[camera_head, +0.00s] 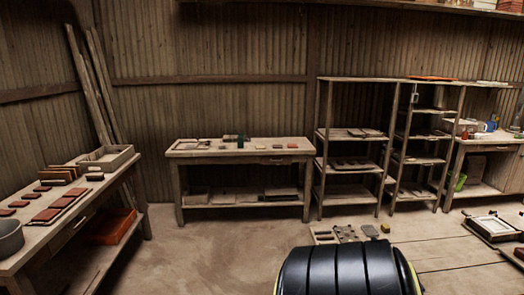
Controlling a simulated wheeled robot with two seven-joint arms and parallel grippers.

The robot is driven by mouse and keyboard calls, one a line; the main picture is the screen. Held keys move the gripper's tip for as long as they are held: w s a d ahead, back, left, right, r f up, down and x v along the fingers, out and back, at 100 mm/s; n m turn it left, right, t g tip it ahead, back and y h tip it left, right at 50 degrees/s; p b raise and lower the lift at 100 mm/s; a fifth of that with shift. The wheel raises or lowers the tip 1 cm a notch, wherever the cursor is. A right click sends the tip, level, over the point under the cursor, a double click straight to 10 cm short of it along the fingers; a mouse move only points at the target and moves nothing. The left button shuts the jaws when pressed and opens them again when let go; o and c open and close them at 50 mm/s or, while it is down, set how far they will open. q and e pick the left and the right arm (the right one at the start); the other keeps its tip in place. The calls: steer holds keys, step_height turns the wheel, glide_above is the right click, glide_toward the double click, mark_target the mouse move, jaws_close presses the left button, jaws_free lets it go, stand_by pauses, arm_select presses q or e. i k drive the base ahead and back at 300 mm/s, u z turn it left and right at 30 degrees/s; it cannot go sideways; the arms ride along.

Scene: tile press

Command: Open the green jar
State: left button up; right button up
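A small dark green item (240,142) stands upright on the wooden table (190,153) at the back middle; it may be the green jar, but it is too small to make out a lid. Another green item (461,183) is on the lower shelf of the bench at the far right; its kind is unclear. Neither of my grippers is in view.
Open shelves (352,165) stand right of the middle table. Small items lie on the floor (205,250) at right. The floor before the middle table is clear.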

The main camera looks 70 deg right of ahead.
mark_target(240, 139)
steer(key=z, duration=2.2)
steer(key=i, duration=3.45)
steer(key=z, duration=0.65)
